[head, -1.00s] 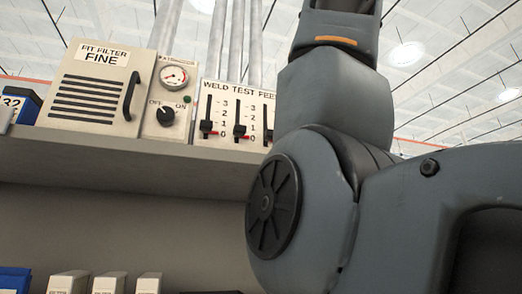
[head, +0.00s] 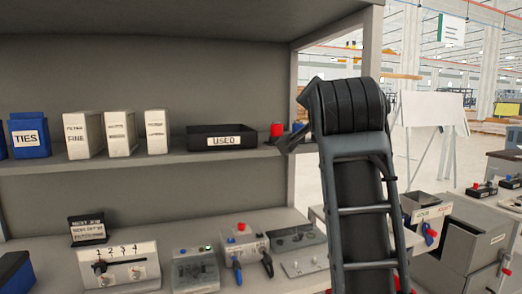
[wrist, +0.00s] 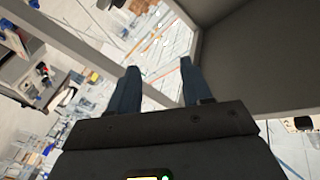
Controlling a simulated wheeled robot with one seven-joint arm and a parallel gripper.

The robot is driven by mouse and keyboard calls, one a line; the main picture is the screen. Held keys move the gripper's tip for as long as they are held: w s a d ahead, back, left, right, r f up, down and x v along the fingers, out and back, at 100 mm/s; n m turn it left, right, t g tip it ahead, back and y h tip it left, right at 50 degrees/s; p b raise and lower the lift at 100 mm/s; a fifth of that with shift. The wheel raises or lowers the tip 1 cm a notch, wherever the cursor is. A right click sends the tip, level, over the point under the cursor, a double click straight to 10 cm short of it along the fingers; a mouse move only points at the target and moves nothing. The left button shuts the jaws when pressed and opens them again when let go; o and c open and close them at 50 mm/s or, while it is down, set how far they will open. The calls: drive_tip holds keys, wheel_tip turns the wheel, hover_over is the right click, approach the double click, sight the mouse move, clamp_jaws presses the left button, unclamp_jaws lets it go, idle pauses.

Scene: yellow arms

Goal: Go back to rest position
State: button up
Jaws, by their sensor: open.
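My gripper (wrist: 159,82) shows in the wrist view with its two dark blue-grey fingers spread apart. Nothing is held between them; a pale floor shows far behind the gap. In the head view my arm rises at the right of centre, in front of the shelf unit's right end. I cannot clearly make out the fingers in the head view.
The shelf (head: 180,153) carries a blue TIES box (head: 29,137), white boxes (head: 83,136), a black USED tray (head: 221,138) and a red item (head: 277,129). Control boxes (head: 118,268) stand on the counter below. A grey upright (head: 369,45) is close to my arm.

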drive_tip(key=s+d+f+n+y, duration=0.1)
drive_tip(key=s+d+f+n, duration=0.15)
drive_tip(key=f, duration=0.85)
drive_tip(key=s+d+f+n, duration=0.1)
drive_tip(key=s+f, duration=0.2)
drive_tip(key=f, duration=0.7)
drive_tip(key=s+d+f+n+g+y, duration=0.1)
drive_tip(key=s+d+f+n, duration=0.25)
drive_tip(key=s+f, duration=1.25)
drive_tip(key=s+d+f+n+g, duration=0.1)
drive_tip(key=s+f, duration=0.2)
drive_tip(key=s, duration=0.7)
drive_tip(key=s+d+f+n, duration=0.1)
drive_tip(key=s+f, duration=0.2)
drive_tip(key=s, duration=0.6)
drive_tip(key=s+r, duration=0.2)
drive_tip(key=s, duration=0.5)
drive_tip(key=s+r+g, duration=0.1)
drive_tip(key=s+r, duration=0.1)
drive_tip(key=s, duration=0.6)
drive_tip(key=shift+s+d+r, duration=0.25)
drive_tip(key=shift+s+d, duration=0.05)
drive_tip(key=shift+d, duration=0.1)
